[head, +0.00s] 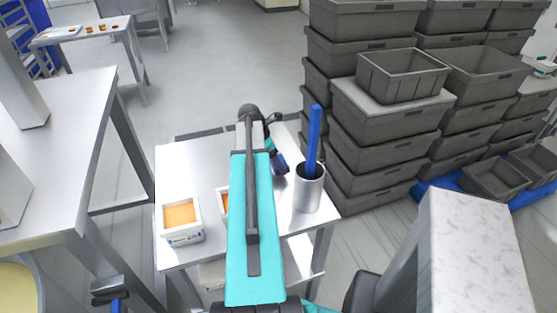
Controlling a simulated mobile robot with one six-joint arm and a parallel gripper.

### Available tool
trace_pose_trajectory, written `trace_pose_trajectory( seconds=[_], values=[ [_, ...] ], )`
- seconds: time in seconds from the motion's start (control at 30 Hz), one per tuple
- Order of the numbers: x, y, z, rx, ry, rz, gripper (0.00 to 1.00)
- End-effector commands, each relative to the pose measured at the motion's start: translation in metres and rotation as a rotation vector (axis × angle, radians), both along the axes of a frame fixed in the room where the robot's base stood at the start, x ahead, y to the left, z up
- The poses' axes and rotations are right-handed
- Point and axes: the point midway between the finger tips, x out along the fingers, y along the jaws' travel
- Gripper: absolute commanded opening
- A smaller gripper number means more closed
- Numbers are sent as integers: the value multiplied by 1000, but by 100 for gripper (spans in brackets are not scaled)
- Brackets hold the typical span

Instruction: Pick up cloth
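I cannot make out a cloth in the head view. My teal arm reaches over a small white table (190,165) and hides its middle. Dark and blue parts of what seems to be my wrist show just right of the arm link. The fingers of my gripper are hidden, so I cannot see whether they hold anything. A grey metal cup (309,192) with a blue handle (314,140) standing in it is on the table's right side. A white tub with orange contents (182,218) sits at the front left.
A second tub (222,202) is partly hidden behind my arm. Stacked grey crates (385,125) rise close behind and right of the table. A larger metal table (55,120) stands at left. A pale marbled surface (475,265) is at lower right. Open floor (215,65) lies beyond.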

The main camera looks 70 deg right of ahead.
Motion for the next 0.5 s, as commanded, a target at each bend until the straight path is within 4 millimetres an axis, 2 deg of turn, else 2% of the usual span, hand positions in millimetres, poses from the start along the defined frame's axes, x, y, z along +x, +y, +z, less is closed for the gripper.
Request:
trace_pose_trajectory(
  seconds=[0.03,0.5],
  values=[
    [-2,9,-1,-1,-1,0,52],
    [-12,71,5,-1,-1,0,52]
  ],
)
